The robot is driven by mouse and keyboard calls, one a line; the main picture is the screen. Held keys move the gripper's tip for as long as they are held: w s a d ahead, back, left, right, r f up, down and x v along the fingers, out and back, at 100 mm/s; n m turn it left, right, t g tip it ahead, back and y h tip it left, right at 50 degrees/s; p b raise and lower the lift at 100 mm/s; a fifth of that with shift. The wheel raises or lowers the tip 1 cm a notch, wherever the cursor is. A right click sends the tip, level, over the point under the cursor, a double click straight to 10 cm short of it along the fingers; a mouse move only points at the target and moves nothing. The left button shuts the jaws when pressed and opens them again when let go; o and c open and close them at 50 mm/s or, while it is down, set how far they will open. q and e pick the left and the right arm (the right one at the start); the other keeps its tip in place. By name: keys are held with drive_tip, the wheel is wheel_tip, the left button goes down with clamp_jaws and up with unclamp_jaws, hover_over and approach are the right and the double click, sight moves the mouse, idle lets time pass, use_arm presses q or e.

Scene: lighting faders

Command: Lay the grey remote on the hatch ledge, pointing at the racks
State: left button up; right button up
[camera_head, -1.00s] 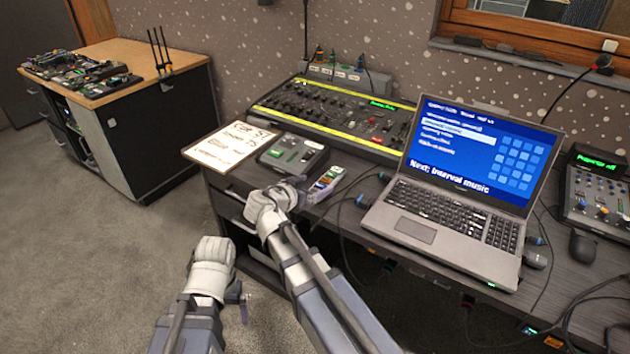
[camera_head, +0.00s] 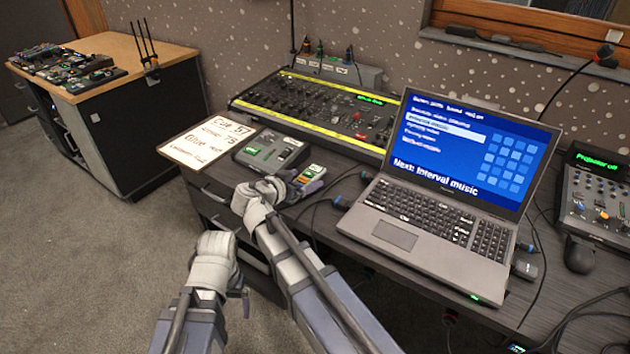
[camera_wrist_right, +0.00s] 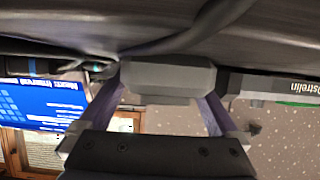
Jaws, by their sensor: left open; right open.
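A small grey handset with coloured buttons (camera_head: 308,178) lies on the desk between the fader box and the laptop; it looks like the grey remote. My right gripper (camera_head: 283,187) is open at the desk's front edge, just left of and nearer than the handset. In the right wrist view, a plain grey block (camera_wrist_right: 170,78) shows between the spread fingers; I cannot tell whether it is the handset seen end-on or whether the fingers touch it. My left gripper (camera_head: 241,285) hangs open and empty before the desk. The hatch ledge (camera_head: 520,57) runs under the window at the upper right.
A dark bar (camera_head: 465,31) and a microphone (camera_head: 604,53) are at the ledge. The laptop (camera_head: 440,205), mixer (camera_head: 310,112), fader box (camera_head: 270,150) and paper sign (camera_head: 208,142) crowd the desk. Cables cross its front. Open carpet (camera_head: 75,270) lies left.

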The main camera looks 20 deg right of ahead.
drive_tip(key=shift+w+d+f, duration=0.15)
drive_tip(key=shift+w+d, duration=0.05)
drive_tip(key=shift+s+a, duration=0.1)
drive_tip(key=shift+a, duration=0.05)
drive_tip(key=shift+c, duration=0.4)
clamp_jaws()
